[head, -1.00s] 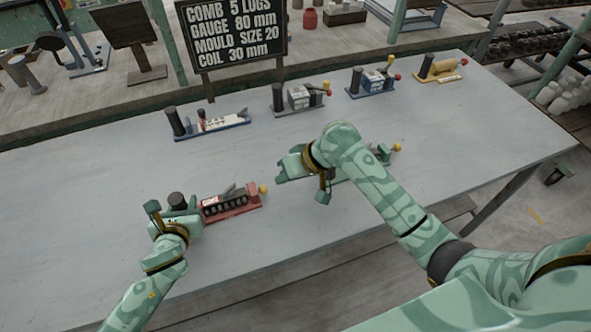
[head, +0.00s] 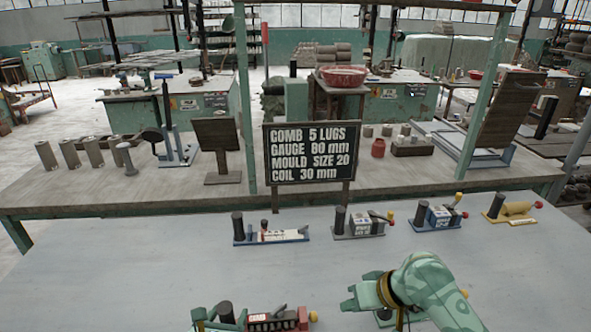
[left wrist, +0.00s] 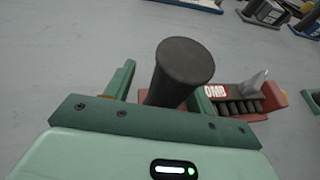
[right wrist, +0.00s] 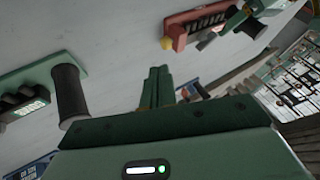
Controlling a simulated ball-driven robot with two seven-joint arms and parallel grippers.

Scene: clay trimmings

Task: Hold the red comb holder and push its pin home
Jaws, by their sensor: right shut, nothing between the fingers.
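The red comb holder (head: 272,322) is at the bottom edge of the head view, partly cut off. Its yellow-knobbed pin (head: 313,316) sticks out at the right end. A black post (head: 226,309) stands at its left end. My left gripper (left wrist: 163,92) is open, with one finger on each side of the black post; a gap shows by the left finger. My right gripper (right wrist: 158,85) is shut and empty, apart from the red holder and to the right of its pin in the head view. The right wrist view also shows the red holder (right wrist: 197,24) and yellow knob (right wrist: 167,43).
A green holder (right wrist: 40,85) lies near my right gripper, mostly behind my arm in the head view. Blue (head: 272,237), grey (head: 360,230), second blue (head: 437,217) and yellow (head: 512,213) holders stand along the back. A black sign (head: 311,153) stands behind. The table (head: 140,270) is bare at left.

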